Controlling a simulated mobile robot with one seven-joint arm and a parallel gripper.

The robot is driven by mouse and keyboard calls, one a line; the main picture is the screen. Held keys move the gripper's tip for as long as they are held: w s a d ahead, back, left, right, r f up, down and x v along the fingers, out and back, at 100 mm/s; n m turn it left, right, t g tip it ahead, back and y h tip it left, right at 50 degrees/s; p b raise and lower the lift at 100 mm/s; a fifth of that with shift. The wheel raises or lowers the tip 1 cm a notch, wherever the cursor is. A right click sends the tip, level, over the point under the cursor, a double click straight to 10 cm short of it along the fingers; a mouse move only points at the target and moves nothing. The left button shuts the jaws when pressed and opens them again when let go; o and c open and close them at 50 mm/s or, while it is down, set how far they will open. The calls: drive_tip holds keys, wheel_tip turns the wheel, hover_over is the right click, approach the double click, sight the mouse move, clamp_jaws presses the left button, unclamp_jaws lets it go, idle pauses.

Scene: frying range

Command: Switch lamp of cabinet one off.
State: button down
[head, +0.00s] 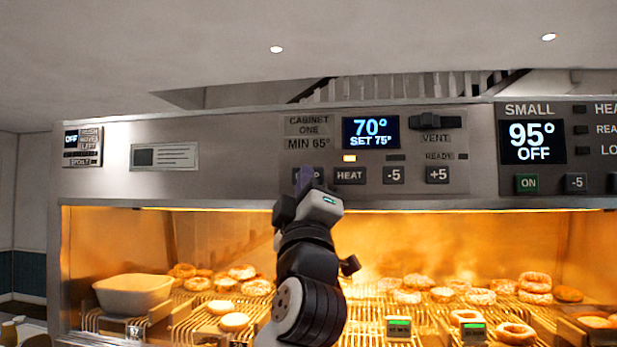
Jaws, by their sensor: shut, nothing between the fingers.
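The cabinet interior (220,235) glows warm orange.
HEAT (349,175), -5 (394,175) and +5 (438,175) buttons sit to the right, with a lit indicator (349,158) above HEAT. A vent slider (435,122) is higher up. Another panel (533,140) reads 95° OFF. Doughnuts (535,281) and a tub (134,293) are below.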

drive_tip(key=shift+w, duration=0.1)
idle(0.6)
drive_tip(key=shift+w+d, duration=0.1)
drive_tip(key=shift+w, duration=0.2)
drive_tip(key=shift+s, duration=0.5)
drive_tip(key=s, duration=0.2)
drive_tip(key=s+a+b, duration=0.1)
drive_tip(key=s, duration=0.2)
drive_tip(key=shift+s+a, duration=0.2)
drive_tip(key=shift+s, duration=0.15)
drive_tip(key=c, duration=2.2)
unclamp_jaws()
